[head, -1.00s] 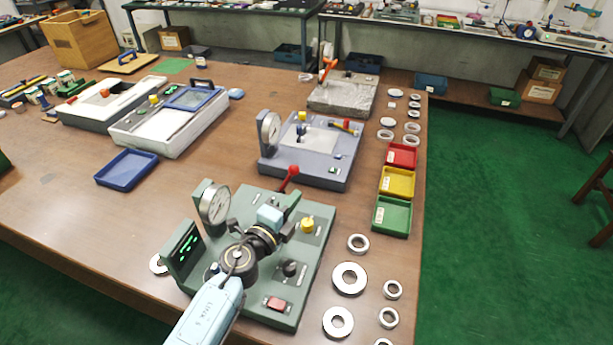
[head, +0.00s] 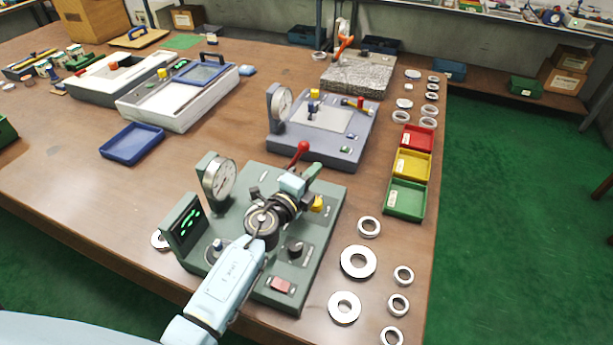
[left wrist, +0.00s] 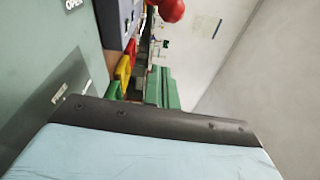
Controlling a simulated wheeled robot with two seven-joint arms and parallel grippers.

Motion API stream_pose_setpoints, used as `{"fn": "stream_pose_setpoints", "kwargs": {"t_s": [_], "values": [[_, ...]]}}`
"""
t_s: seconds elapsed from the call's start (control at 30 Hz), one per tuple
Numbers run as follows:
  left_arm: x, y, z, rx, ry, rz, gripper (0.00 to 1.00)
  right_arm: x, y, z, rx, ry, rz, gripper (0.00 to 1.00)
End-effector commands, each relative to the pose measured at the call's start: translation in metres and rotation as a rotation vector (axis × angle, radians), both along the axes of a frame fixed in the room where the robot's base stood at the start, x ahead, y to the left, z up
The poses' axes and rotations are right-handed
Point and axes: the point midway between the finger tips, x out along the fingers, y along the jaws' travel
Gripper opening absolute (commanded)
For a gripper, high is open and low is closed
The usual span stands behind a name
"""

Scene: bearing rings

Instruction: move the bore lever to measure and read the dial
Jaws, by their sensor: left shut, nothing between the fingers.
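The green gauge fixture (head: 290,268) stands near the table's front edge, with a round dial (head: 219,178) and a dark display (head: 183,220) with green digits at its left. The digits and needle are too small to read. A lever with a red knob (head: 303,147) rises at its back; a red ball also shows at the top of the left wrist view (left wrist: 171,10). My left gripper (head: 310,177) is shut and empty, above the fixture just in front of the red knob; contact cannot be told. My right gripper is not in view.
Several steel rings, one a large ring (head: 358,262), lie right of the fixture. Red (head: 418,140), yellow (head: 411,165) and green (head: 404,200) bins stand behind them. A blue-grey gauge fixture (head: 315,145) is behind. A blue tray (head: 132,144) lies left, with bare table around it.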

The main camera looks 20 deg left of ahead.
Motion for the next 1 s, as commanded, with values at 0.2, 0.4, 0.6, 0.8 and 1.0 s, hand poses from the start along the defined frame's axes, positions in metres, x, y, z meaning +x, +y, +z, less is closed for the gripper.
{"fn": "stream_pose_setpoints", "kwargs": {"t_s": [0.2, 0.4, 0.6, 0.8, 1.0], "values": [[0.046, -0.011, -0.002, -0.002, -0.003, 0.000, 0.00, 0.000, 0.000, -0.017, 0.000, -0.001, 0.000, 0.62], [0.059, 0.005, -0.001, 0.002, 0.001, 0.001, 0.00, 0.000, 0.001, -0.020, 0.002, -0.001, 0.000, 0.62], [0.056, 0.023, 0.001, 0.001, 0.001, 0.000, 0.00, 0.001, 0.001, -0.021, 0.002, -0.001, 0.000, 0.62], [0.055, 0.026, 0.002, -0.001, 0.001, -0.001, 0.00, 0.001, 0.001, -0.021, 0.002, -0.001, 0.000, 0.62], [0.055, 0.026, 0.002, -0.001, 0.000, -0.001, 0.00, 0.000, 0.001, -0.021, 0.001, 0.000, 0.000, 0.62]]}}
